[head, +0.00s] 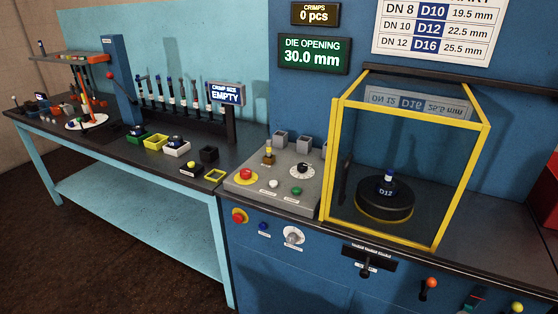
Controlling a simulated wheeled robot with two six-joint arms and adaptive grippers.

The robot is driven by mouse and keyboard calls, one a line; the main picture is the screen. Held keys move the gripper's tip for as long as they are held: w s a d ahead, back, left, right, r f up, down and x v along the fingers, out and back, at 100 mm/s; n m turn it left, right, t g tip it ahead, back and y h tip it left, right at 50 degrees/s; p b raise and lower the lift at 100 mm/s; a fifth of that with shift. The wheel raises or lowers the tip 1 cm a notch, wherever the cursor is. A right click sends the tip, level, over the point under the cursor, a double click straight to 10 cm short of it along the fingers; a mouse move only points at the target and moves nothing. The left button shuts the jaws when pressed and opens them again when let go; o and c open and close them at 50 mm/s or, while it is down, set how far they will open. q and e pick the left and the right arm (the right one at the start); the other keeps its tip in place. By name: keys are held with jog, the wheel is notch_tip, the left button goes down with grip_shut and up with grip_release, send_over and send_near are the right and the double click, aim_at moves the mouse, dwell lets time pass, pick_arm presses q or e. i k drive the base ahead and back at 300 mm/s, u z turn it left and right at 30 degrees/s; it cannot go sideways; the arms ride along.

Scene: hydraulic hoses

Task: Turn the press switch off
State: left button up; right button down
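The front of the blue press carries a red knob on a yellow plate (240,215), a small blue button (264,227) and a round silver dial (293,236). Above them, a sloped grey control panel (258,191) holds a red mushroom button (245,175), a black dial (302,171), a white button (273,183), a green button (296,191) and a small yellow-topped part (268,155). The labels are too small to read, so I cannot tell which is the press switch. Neither of my grippers is in view.
A yellow-framed clear guard (434,245) encloses a black D12 die (384,212). Displays read 0 pcs (315,14) and 30.0 mm (314,56). A teal bench (130,222) with tools and small bins stands at left. A black handle (367,268) and coloured knobs protrude at lower right.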

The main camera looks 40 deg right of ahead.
aim_at(245, 173)
jog(key=z, duration=0.8)
jog(key=i, duration=0.8)
jog(key=z, duration=1.25)
jog(key=i, duration=0.15)
jog(key=z, duration=0.1)
